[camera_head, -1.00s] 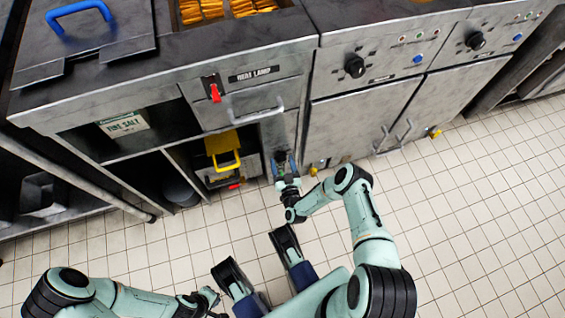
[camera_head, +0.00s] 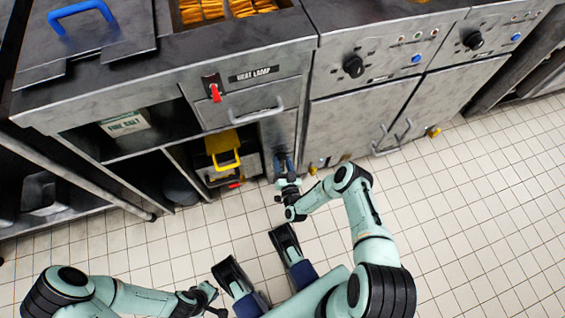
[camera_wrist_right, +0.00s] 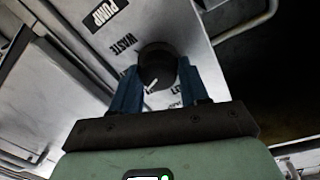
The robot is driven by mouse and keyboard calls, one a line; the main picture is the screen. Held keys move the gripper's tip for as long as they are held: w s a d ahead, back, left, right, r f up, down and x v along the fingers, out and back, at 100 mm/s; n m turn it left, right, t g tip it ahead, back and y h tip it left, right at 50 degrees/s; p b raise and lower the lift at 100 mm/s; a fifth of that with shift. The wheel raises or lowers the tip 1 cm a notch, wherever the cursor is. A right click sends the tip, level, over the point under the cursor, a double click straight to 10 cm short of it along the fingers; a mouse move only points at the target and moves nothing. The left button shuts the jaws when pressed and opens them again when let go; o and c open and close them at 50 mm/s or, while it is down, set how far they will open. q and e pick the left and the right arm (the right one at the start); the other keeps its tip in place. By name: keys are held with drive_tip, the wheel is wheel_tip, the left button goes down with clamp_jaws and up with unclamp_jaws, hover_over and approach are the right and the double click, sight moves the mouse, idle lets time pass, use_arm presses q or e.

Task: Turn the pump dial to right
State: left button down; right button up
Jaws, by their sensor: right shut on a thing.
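The black pump dial (camera_wrist_right: 158,66) sits on a grey panel in the right wrist view. Labels reading PUMP and WASTE show above it, and other lettering beside it is partly hidden. A white mark on the dial points down and slightly left in that view. My right gripper (camera_wrist_right: 160,86) is shut on the dial, with one blue finger on each side. In the head view the right gripper (camera_head: 284,164) is at the narrow panel right of the lower cabinet opening, and it hides the dial there. My left gripper (camera_head: 208,298) is low in the head view, away from the counter.
A yellow-handled bin (camera_head: 223,147) stands in the opening left of my right gripper. A drawer handle (camera_head: 262,112) and a red switch (camera_head: 214,92) are above. Fryer fronts with black knobs (camera_head: 354,66) are to the right. The tiled floor (camera_head: 455,200) is clear at right.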

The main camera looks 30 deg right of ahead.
drive_tip(key=m, duration=0.3)
drive_tip(key=shift+w+d, duration=0.1)
drive_tip(key=shift+d, duration=0.1)
use_arm(q)
drive_tip(key=shift+w+r, duration=0.2)
drive_tip(key=shift+w, duration=0.15)
use_arm(e)
drive_tip(key=shift+r+m+y, duration=0.1)
drive_tip(key=shift+m+y, duration=0.2)
drive_tip(key=shift+m, duration=1.2)
drive_tip(key=o, duration=1)
drive_tip(key=shift+o, duration=0.2)
